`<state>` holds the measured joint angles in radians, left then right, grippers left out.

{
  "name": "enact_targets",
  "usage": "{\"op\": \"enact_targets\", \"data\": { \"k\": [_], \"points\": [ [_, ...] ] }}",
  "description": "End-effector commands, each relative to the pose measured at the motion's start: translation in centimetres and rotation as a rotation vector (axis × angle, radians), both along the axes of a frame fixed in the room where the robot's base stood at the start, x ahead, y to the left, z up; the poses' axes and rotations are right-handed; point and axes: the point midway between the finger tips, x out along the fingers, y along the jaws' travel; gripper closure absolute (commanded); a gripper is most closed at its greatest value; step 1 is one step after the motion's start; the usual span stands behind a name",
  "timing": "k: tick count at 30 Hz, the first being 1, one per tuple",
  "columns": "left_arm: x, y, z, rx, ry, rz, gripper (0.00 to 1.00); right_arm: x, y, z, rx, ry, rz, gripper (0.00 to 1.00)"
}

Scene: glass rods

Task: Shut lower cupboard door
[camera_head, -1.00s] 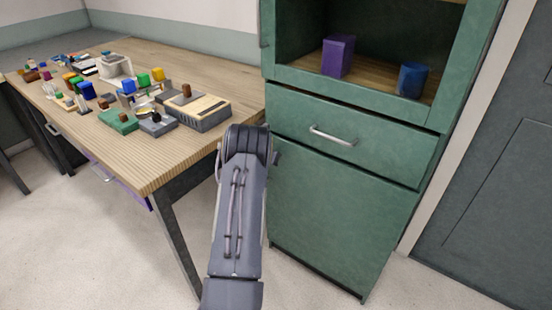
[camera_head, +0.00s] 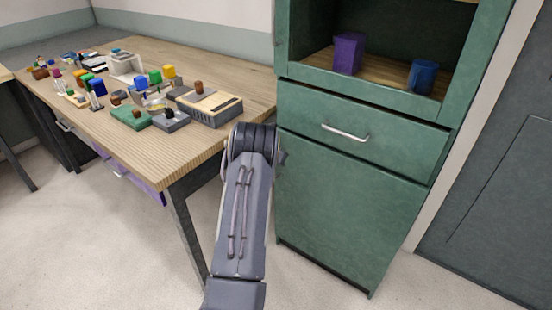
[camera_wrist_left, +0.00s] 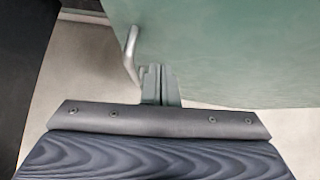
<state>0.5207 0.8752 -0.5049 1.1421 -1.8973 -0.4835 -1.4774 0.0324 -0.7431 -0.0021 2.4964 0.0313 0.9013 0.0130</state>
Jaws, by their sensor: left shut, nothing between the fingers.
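The lower cupboard door (camera_head: 345,215) is the green panel under the drawer of the green cupboard. In the head view it looks flush or nearly flush with the cupboard front; I cannot tell if a small gap remains. In the left wrist view the green door panel (camera_wrist_left: 235,50) fills the upper right, with a pale metal handle (camera_wrist_left: 131,52) near its left edge. My left gripper (camera_wrist_left: 158,75) is shut and empty, close to the handle and overlapping the panel in view; contact is unclear. In the head view my forearm hides the gripper. My right gripper is out of view.
A wooden table (camera_head: 110,130) with several small items stands left of the cupboard, its corner near my arm. The drawer (camera_head: 360,130) above the door looks shut. A purple cup (camera_head: 348,54) and blue cup (camera_head: 423,76) stand on the open shelf. Floor in front is clear.

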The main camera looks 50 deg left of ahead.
Motion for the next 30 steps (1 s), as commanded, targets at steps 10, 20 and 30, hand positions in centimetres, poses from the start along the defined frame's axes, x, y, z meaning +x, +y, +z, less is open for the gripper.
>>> {"op": "enact_targets", "data": {
  "k": [10,20,30],
  "points": [
    [-3.5,-0.6,3.2,-0.001,0.005,0.001,1.0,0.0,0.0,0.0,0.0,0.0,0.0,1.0],
    [-6.8,-1.2,6.4,-0.002,0.008,0.001,1.0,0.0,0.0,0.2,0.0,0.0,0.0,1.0],
    [-7.3,-1.3,6.8,-0.002,0.008,0.001,1.0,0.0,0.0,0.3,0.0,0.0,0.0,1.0]
  ]
}}
